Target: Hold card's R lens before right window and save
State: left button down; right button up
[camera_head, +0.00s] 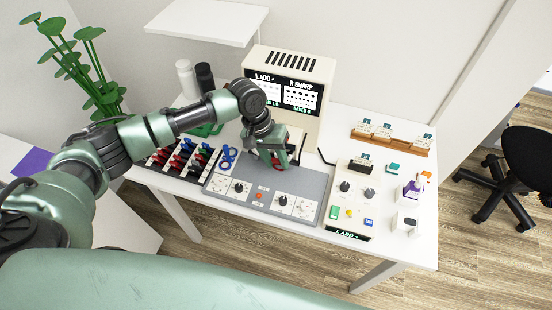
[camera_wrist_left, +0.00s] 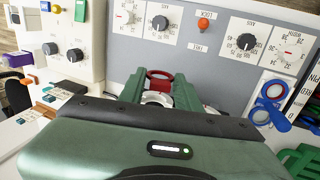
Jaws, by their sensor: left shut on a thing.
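My left gripper (camera_head: 278,160) is shut on a red-rimmed lens (camera_wrist_left: 160,78) above the back part of the grey dial panel (camera_head: 250,193). In the left wrist view the lens shows between the green fingers (camera_wrist_left: 158,92), with a pale round part below it; any mark on it is not readable. The cream viewer box (camera_head: 313,113) stands behind the gripper. Its right window (camera_head: 300,97) reads "R SHARP" above; the left window (camera_head: 265,91) reads "L ADD +" and is partly hidden by my arm. The lens is apart from the right window. Several cards (camera_head: 382,130) stand in a wooden rack (camera_head: 400,146).
A lens rack (camera_head: 160,158) with red, black and blue lenses is at the left. Blue-ringed pieces (camera_head: 229,157) lie beside it. An orange button (camera_wrist_left: 204,24) sits on the panel. A cream dial box (camera_head: 347,213) and small coloured blocks (camera_head: 411,188) are at the right. A shelf (camera_head: 207,20) hangs above.

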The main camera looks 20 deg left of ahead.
grip_shut()
jog(key=shift+a, duration=0.1)
dwell(1.4)
